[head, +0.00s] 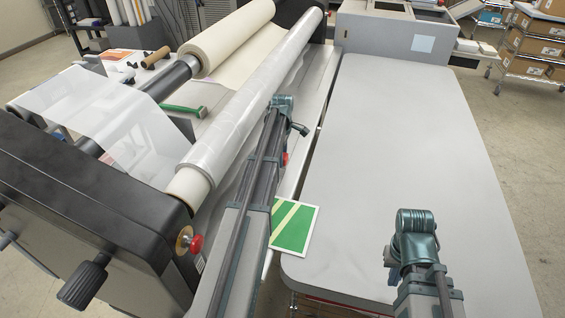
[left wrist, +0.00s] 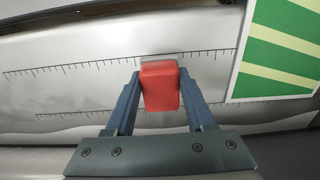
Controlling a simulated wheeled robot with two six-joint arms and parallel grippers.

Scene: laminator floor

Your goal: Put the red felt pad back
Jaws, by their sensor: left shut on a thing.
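The red felt pad (left wrist: 160,86) is a small rounded red block between the fingertips of my left gripper (left wrist: 160,95) in the left wrist view. The gripper is shut on it, one finger on each side. Behind the pad is a pale metal surface (left wrist: 60,95) with two ruled scales; I cannot tell whether the pad touches it. In the head view my left arm hides the gripper; a small red bit (head: 284,158) shows beside the arm, possibly the pad. My right arm is over the table's near end, but its gripper fingers do not show.
A green-and-cream striped card (head: 293,228) lies right of my left arm, by the table edge; it also shows in the left wrist view (left wrist: 280,50). The laminator (head: 80,215) with its film roll (head: 250,100) stands left. The grey table (head: 420,130) is mostly clear.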

